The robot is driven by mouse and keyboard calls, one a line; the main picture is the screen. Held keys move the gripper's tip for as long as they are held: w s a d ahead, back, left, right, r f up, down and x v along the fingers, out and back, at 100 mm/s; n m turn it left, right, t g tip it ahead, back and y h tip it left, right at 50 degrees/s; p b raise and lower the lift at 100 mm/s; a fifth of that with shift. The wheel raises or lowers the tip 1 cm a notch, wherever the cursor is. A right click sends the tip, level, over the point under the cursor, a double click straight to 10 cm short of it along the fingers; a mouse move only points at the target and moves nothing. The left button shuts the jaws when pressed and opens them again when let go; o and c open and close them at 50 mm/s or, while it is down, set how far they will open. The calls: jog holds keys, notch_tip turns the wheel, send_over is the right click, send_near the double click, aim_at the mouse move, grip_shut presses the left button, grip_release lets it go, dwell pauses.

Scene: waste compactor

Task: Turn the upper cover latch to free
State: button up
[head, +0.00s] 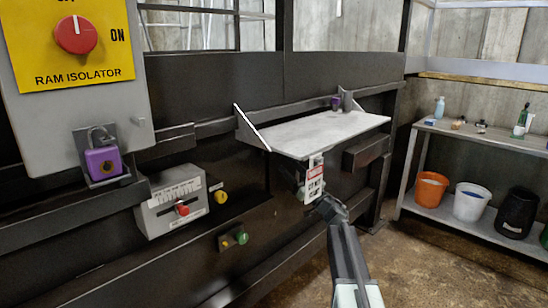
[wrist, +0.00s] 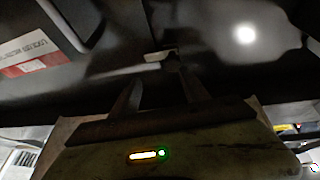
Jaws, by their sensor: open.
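My gripper (head: 322,204) is in the head view just below the grey shelf, beside a red-and-white hanging tag (head: 313,182). In the wrist view my gripper (wrist: 158,84) is open, its two dark fingers apart with nothing clearly between them. A small pale piece (wrist: 158,57) lies just beyond the fingertips; I cannot tell whether it is part of a latch. A red-and-white label (wrist: 35,58) shows at the left of the wrist view. I cannot clearly make out the upper cover latch in either view; my gripper and the tag may hide it.
The grey shelf (head: 320,135) juts out above my gripper. At left are the ram isolator box (head: 65,110), a purple padlock (head: 103,161) and a box with a red knob (head: 172,207). A rack with buckets (head: 432,190) stands at right. The floor between is clear.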

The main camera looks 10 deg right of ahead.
aim_at(273, 156)
jog(key=w+a+r+p, duration=0.1)
jog(key=w+a+r+n+g+y+p, duration=0.1)
jog(key=w+a, duration=0.1)
jog(key=w+a+r+y+p, duration=0.1)
jog(key=a, duration=0.1)
jog(key=shift+w+r+n, duration=0.1)
jog(key=shift+w+n, duration=0.2)
jog(key=shift+w, duration=0.05)
jog(key=shift+w+a, duration=0.2)
jog(key=shift+a, duration=0.05)
grip_shut()
